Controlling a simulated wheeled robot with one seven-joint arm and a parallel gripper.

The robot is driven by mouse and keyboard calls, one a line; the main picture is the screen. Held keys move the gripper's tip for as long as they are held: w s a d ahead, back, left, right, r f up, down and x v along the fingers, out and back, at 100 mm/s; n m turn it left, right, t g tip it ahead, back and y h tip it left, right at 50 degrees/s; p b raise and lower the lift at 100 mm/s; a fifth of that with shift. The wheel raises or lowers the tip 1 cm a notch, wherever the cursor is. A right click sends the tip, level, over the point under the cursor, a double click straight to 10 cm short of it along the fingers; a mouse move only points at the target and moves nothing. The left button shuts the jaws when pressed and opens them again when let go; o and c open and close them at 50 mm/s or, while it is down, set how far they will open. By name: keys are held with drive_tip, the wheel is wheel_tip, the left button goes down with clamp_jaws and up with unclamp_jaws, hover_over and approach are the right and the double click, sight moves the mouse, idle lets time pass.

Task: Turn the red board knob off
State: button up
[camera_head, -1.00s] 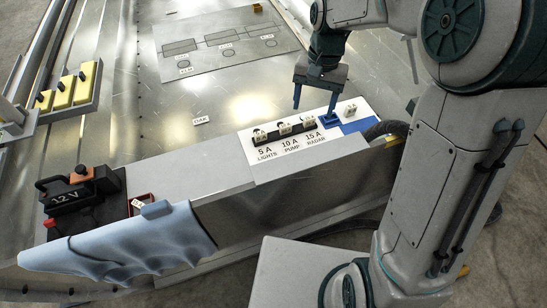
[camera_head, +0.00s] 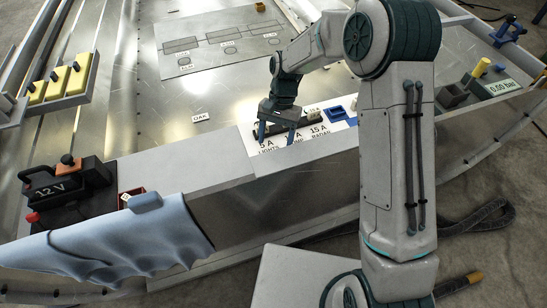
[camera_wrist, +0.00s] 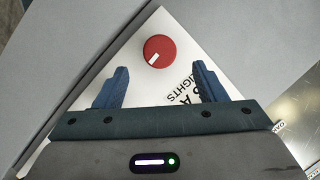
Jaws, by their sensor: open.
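The red knob (camera_wrist: 159,51) is round, with a white mark pointing toward its lower left. In the wrist view it sits on a white panel (camera_wrist: 150,28) near the "5 A LIGHTS" lettering. My gripper (camera_wrist: 160,70) is open and empty. Its two fingers stand apart, with the knob just beyond the tips and roughly centred between them. In the head view my gripper (camera_head: 277,136) points down over the left part of the white labelled panel (camera_head: 331,126). I cannot make out the red knob there.
At left are a 12 V battery (camera_head: 55,190), a small red box (camera_head: 126,200) and a blue cloth (camera_head: 120,243). Yellow switches (camera_head: 57,80) stand further left.

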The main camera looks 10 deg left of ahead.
drive_tip(key=b+x, duration=0.1)
drive_tip(key=x, duration=0.5)
drive_tip(key=shift+s+f, duration=0.1)
drive_tip(key=shift+c, duration=0.2)
drive_tip(key=c, duration=0.9)
drive_tip(key=shift+d, duration=0.1)
